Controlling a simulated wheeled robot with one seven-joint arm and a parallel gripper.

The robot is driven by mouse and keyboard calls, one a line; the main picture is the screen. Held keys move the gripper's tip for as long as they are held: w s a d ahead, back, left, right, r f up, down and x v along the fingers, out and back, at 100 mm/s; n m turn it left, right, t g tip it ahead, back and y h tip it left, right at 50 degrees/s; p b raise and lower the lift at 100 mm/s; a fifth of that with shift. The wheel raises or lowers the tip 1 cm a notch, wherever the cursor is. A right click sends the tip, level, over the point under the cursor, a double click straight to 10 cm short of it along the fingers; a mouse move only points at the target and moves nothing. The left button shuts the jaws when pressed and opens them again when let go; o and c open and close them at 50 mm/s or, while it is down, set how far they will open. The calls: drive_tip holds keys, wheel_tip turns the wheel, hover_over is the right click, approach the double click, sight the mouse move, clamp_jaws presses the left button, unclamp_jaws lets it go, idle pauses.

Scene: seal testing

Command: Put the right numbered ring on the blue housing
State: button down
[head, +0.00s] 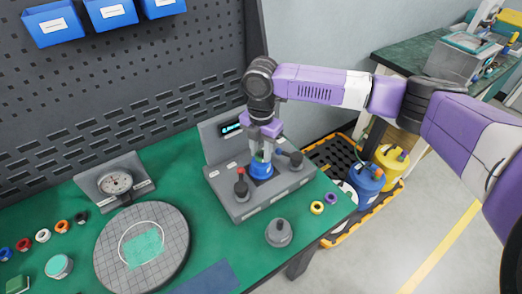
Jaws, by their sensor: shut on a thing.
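The blue housing (261,170) sits upright on the grey test station (262,192) at the middle of the table. My gripper (261,153) points down directly above the housing, with its fingers close to the housing's top. It is shut on a small green thing (258,156), seemingly a ring, mostly hidden by the fingers. I cannot tell whether it touches the housing. A yellow ring (317,208) and a purple ring (331,198) lie on the green table to the right of the station. No numbers are readable on the rings.
Clamps with a red knob (241,187) and a dark knob (296,158) flank the housing. A grey weight (278,232) stands in front. A round grey plate (142,247), a dial gauge (115,183) and several coloured fittings (42,236) are at left.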

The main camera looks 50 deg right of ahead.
drive_tip(key=shift+f, duration=0.65)
idle(0.6)
drive_tip(key=c, duration=1)
unclamp_jaws()
drive_tip(key=shift+o, duration=0.2)
wheel_tip(320, 180, up, 9)
drive_tip(key=p, duration=0.7)
drive_tip(key=shift+r, duration=0.1)
